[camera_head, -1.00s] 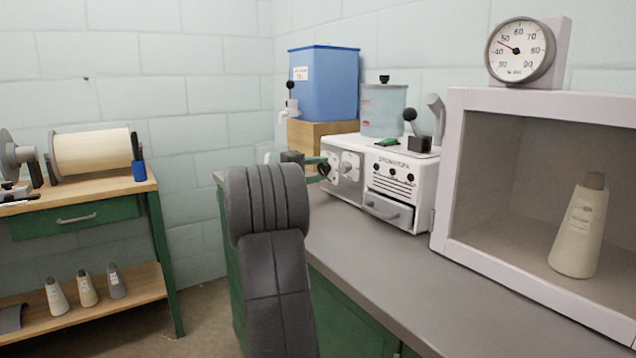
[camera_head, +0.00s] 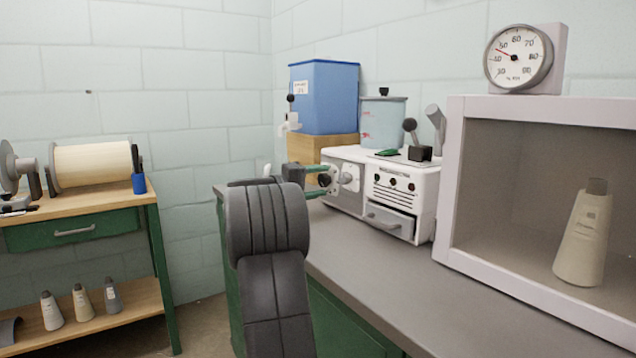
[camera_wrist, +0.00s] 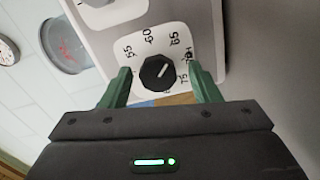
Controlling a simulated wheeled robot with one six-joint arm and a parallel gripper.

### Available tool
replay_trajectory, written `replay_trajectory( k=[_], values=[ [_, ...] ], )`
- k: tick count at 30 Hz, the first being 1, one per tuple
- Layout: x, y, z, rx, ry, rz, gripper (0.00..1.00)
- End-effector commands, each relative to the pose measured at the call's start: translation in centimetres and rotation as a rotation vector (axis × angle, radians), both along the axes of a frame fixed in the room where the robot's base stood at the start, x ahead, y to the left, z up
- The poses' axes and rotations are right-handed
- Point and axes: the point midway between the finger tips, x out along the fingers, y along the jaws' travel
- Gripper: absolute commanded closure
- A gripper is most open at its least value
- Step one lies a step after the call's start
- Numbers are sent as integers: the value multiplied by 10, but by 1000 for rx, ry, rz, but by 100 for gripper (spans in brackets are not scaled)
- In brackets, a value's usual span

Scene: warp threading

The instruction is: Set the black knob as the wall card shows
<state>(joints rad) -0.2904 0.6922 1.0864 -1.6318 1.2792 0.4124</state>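The black knob (camera_wrist: 157,73) is on a white dial plate (camera_wrist: 147,36) in the wrist view. In the head view the knob (camera_head: 325,180) shows small at the left end of the white machine (camera_head: 405,180). My gripper (camera_wrist: 157,68) is open, its green fingers on either side of the knob, with a gap visible at each side. In the head view the gripper (camera_head: 319,178) is at the dial, partly behind my arm. I cannot make out a wall card in either view.
A blue tank (camera_head: 325,95) stands behind the machine. A white-framed box (camera_head: 453,190) with a cone inside is at right, under a round gauge (camera_head: 518,57). The grey counter front (camera_head: 400,285) is clear.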

Motion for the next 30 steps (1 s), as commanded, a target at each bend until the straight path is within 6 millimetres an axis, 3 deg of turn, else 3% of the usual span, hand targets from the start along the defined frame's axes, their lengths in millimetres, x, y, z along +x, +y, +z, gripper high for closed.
replay_trajectory(
  k=[11, 24, 30],
  values=[
    [-3, 6, 2, -1, -2, 3, 44],
    [-54, 82, 4, -1, 0, 5, 44],
    [-71, 107, 2, 0, -1, 3, 44]
  ],
)
